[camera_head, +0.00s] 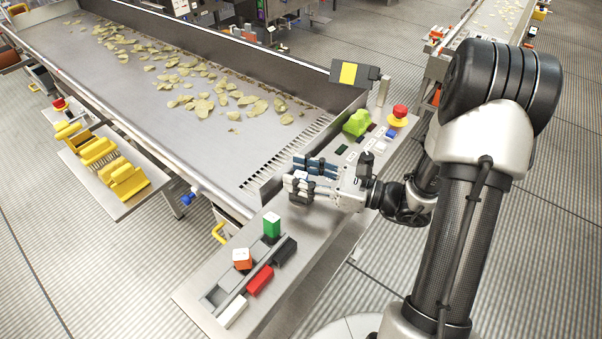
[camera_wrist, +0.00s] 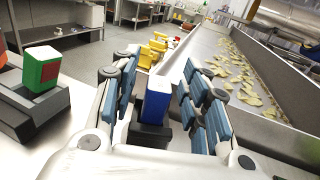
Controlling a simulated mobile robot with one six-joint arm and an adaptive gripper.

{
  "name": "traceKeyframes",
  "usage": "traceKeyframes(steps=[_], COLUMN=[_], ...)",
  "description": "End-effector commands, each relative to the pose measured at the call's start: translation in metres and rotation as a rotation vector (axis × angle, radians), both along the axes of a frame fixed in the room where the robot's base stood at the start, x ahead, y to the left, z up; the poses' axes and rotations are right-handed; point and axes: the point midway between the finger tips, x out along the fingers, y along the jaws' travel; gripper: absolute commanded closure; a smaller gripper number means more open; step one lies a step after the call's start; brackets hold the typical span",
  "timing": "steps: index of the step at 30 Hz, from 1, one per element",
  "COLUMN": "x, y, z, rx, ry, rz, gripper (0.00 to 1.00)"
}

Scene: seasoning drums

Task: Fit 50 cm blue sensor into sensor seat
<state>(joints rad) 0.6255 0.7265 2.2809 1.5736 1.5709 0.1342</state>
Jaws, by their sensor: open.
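The blue sensor (camera_wrist: 156,103) is a blue block with a white top, upright in the middle of the wrist view. Its lower end meets a dark holder (camera_wrist: 149,135), which looks like the sensor seat; how deep it sits is hidden. My gripper (camera_wrist: 158,78) is open, with one blue-padded finger on each side of the sensor and visible gaps between. In the head view my gripper (camera_head: 298,179) is low over the steel ledge beside the conveyor, and its fingers hide most of the sensor.
A green block (camera_head: 271,226) and an orange block (camera_head: 242,259) stand on a grey rack (camera_head: 218,297) at the ledge's near end. Black (camera_head: 285,251), red (camera_head: 260,281) and white (camera_head: 233,312) blocks lie alongside. A red emergency button (camera_head: 400,111) and a green object (camera_head: 357,123) are behind my gripper.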

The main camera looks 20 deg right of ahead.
Motion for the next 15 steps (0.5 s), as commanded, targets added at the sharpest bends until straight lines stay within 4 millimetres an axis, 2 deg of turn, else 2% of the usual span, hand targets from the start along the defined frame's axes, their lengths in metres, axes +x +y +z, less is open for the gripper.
traceKeyframes(steps=[8,11,15], x=[-0.002,-0.007,-0.023], y=[-0.003,-0.012,-0.034], z=[0.0,0.0,0.0], rx=[0.0,0.0,-0.001], ry=[0.0,0.0,-0.001], rz=[-0.002,-0.004,-0.007], gripper=[0.58,0.58,0.58])
